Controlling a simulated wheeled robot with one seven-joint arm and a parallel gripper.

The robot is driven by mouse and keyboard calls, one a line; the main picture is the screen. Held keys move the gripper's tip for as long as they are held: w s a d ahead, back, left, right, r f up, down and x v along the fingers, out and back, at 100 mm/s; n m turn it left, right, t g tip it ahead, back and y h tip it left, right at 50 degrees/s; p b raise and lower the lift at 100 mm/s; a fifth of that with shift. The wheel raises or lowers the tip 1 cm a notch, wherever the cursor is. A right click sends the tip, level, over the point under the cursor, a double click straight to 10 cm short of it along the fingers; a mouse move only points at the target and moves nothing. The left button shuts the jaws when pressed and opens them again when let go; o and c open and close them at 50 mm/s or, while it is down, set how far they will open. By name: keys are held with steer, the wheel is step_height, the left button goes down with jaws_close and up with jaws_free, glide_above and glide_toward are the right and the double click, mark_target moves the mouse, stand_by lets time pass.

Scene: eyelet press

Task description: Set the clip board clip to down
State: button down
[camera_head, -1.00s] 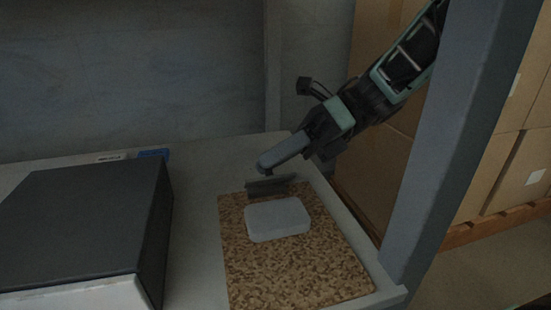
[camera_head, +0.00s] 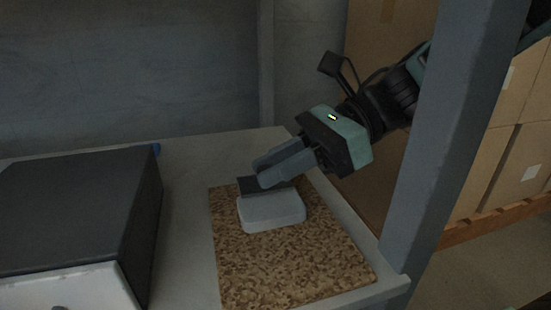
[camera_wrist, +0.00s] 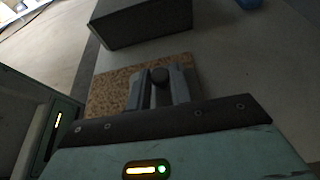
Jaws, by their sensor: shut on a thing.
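The clip board (camera_head: 285,265) is a brown speckled board lying flat on the table; part of it also shows in the wrist view (camera_wrist: 110,92). Its dark clip (camera_head: 247,187) is at the far end, partly hidden by my fingers, so its exact angle is hard to tell. A pale grey rounded block (camera_head: 270,212) lies on the board just in front of the clip. My gripper (camera_head: 262,174) reaches in from the right at the clip. In the wrist view its fingers (camera_wrist: 160,85) are closed around a dark round knob (camera_wrist: 160,75), seemingly part of the clip.
A large dark box (camera_head: 75,210) with a pale front stands left of the board. A grey post (camera_head: 455,140) rises at the right front, close to my arm. Cardboard boxes (camera_head: 515,150) are stacked beyond it. A bare table strip separates box and board.

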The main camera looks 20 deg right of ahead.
steer(key=shift+f, duration=0.1)
stand_by(0.5)
steer(key=c, duration=1.3)
jaws_free()
steer(key=shift+s+p+v, duration=0.2)
steer(key=shift+p+v, duration=4.15)
steer(key=shift+v, duration=4.35)
